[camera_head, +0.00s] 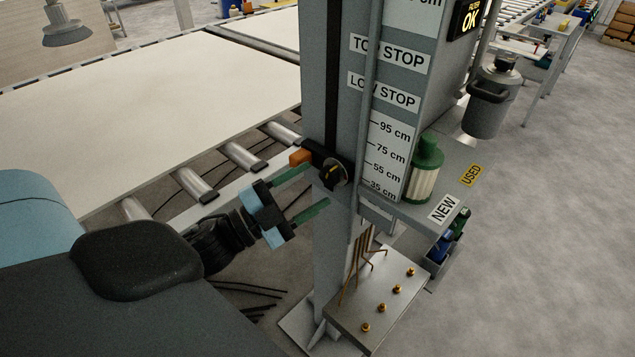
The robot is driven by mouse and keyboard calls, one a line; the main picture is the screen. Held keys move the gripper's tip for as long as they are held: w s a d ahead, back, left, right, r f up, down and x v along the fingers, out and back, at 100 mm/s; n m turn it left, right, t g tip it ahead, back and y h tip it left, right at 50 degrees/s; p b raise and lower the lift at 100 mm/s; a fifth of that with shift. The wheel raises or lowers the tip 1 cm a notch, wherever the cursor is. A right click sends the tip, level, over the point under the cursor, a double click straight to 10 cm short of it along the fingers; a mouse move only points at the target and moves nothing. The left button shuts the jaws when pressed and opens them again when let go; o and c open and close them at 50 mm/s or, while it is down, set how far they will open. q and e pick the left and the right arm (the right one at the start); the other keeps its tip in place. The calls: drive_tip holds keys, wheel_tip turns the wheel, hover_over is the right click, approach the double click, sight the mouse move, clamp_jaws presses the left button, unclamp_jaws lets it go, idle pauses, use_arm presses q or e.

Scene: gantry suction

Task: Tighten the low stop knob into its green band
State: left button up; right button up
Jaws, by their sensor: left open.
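The low stop knob (332,174) is a small round black knob with a yellow mark, on the grey column (340,225) beside the height scale. An orange block (300,157) sticks out to its left. I cannot make out a green band on the knob at this size. My left gripper (314,190) comes in from the lower left. Its two green fingers are apart and empty, with their tips just left of the knob. I cannot tell whether a fingertip touches it. The "LOW STOP" label (383,93) is higher on the column. My right gripper is not in view.
A roller conveyor with a large pale board (150,110) lies left of the column. A shelf (405,210) right of the column bears a green-capped filter (425,170). Below, a plate (378,305) holds brass pegs and bent rods.

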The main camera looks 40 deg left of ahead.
sight(330, 176)
use_arm(q)
drive_tip(key=shift+b+v, duration=0.35)
drive_tip(key=shift+v, duration=2.15)
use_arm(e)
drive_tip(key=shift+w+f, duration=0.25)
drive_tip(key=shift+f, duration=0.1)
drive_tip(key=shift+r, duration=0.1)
use_arm(q)
drive_tip(key=w+d+n+t+y+p, duration=0.1)
drive_tip(key=n+p, duration=0.1)
drive_tip(key=n, duration=0.2)
drive_tip(key=w+d+r+n+t+y+p, duration=0.1)
drive_tip(key=w+n+y+p, duration=0.1)
drive_tip(key=n+p, duration=0.1)
drive_tip(key=w+d+n+t+y+p, duration=0.1)
drive_tip(key=w+n+y+p, duration=0.1)
drive_tip(key=n, duration=0.3)
drive_tip(key=shift+w+d+r+p, duration=0.1)
drive_tip(key=shift+d+r+p, duration=0.05)
drive_tip(key=shift+r+p, duration=0.15)
drive_tip(key=shift+w+d+r, duration=0.1)
drive_tip(key=shift+w, duration=0.55)
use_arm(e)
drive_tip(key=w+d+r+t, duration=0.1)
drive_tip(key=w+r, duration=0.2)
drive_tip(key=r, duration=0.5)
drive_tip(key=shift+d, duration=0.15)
